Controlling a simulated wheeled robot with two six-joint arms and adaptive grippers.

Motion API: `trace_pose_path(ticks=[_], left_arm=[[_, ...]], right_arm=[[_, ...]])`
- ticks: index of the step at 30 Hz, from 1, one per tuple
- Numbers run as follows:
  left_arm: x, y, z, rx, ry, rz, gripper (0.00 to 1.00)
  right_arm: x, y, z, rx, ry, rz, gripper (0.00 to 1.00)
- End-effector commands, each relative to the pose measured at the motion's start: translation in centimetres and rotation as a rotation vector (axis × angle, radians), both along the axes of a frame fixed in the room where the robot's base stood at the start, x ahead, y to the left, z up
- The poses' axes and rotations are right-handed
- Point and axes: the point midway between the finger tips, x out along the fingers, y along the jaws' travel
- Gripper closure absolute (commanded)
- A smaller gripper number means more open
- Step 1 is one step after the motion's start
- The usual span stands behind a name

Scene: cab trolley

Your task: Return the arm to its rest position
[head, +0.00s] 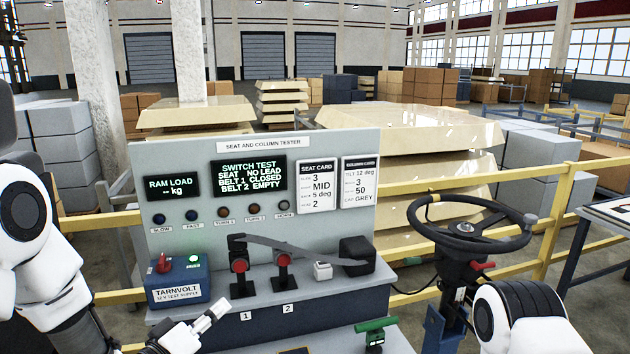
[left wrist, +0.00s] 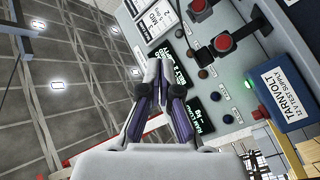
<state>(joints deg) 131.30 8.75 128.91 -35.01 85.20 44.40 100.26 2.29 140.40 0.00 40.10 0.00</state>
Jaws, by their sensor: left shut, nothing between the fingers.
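My left gripper (head: 212,317) is low in front of the tester bench, to the right of my left arm in the head view. Its fingers are shut and hold nothing. In the left wrist view the gripper (left wrist: 165,72) points toward the tester panel (left wrist: 215,75), with fingers together. It looks apart from the blue supply box (head: 179,281) and the buckle stands. My right arm shows at the lower right of the head view, but its gripper is out of view.
The tester panel (head: 230,225) stands upright behind the bench with two red-button buckle stands (head: 239,264). The steering wheel (head: 472,226) on its column is to the right. A green handle (head: 376,325) is at the front. Yellow rails (head: 560,215) lie behind.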

Motion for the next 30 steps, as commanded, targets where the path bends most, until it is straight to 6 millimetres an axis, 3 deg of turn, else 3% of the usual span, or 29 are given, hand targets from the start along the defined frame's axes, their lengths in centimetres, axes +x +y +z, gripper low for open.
trace_pose_path(ticks=[8,13,16,20,24,30], left_arm=[[-1.5,0.8,-7.2,0.152,0.167,0.05,1.0],[-4.0,1.7,-13.6,0.296,0.328,0.073,1.0],[-6.6,2.5,-18.0,0.403,0.451,0.073,1.0],[-12.3,3.8,-24.7,0.576,0.667,0.041,1.0],[-19.8,5.3,-30.2,0.746,0.905,-0.037,1.0],[-29.3,6.8,-33.9,0.904,1.171,-0.174,1.0]], right_arm=[[0.1,0.0,0.0,0.0,-0.001,0.0,0.6],[0.0,0.0,0.0,0.0,-0.001,0.0,0.6],[0.0,0.0,0.0,0.0,0.0,0.0,0.6],[0.0,0.0,0.0,0.0,-0.001,0.0,0.6],[0.0,0.0,0.0,0.0,-0.001,0.0,0.6],[0.0,0.0,0.0,0.0,-0.001,0.0,0.6]])
